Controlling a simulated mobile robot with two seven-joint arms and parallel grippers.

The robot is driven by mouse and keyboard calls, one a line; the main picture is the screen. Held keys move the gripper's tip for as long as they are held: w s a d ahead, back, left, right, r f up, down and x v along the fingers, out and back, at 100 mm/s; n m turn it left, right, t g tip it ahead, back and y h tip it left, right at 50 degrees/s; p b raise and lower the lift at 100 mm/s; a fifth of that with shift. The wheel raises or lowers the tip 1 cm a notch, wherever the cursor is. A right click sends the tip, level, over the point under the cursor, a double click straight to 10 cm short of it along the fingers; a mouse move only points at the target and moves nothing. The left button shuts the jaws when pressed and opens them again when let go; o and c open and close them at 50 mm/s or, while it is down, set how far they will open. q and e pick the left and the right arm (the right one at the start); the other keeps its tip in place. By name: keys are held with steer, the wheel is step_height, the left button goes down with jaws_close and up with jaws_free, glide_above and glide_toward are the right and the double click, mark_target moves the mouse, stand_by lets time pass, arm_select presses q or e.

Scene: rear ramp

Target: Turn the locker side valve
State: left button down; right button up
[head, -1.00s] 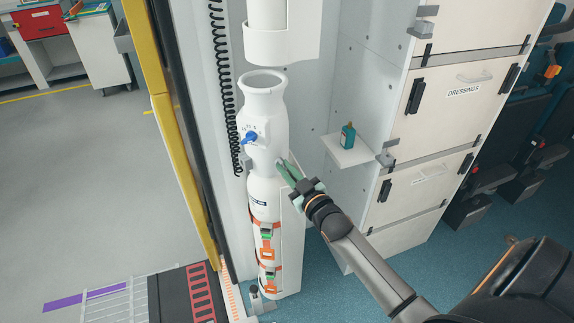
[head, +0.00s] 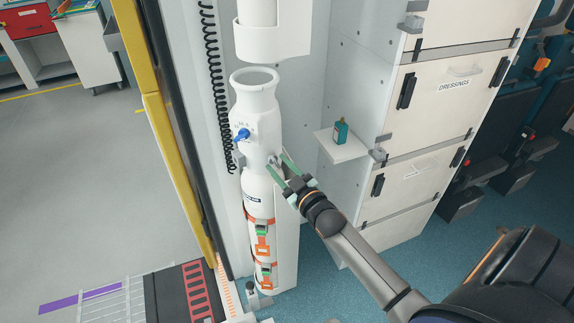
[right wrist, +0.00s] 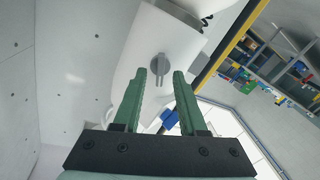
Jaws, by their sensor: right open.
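A white cylinder (head: 262,102) stands upright against the white wall panel, with orange straps and buckles around its lower part. A small grey valve knob (head: 273,159) is on its right side, facing the lockers; it also shows in the right wrist view (right wrist: 158,65) as a round grey knob with a narrow lever. A blue knob (head: 242,135) is on the cylinder's left front and shows partly behind a finger in the wrist view (right wrist: 169,120). My right gripper (head: 277,162) is open, its green fingers either side of the grey valve; contact cannot be told. My left gripper is not in view.
A small shelf (head: 345,150) with a green bottle (head: 341,131) juts out right of the cylinder. White locker drawers (head: 440,110) stand farther right. A black coiled cord (head: 216,95) hangs at left, beside a yellow post (head: 165,130). A white holder (head: 272,42) is above the cylinder.

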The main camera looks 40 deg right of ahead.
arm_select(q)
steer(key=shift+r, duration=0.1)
arm_select(e)
steer(key=s, duration=1.2)
steer(key=shift+s+a, duration=0.15)
steer(key=shift+a, duration=0.2)
stand_by(5.3)
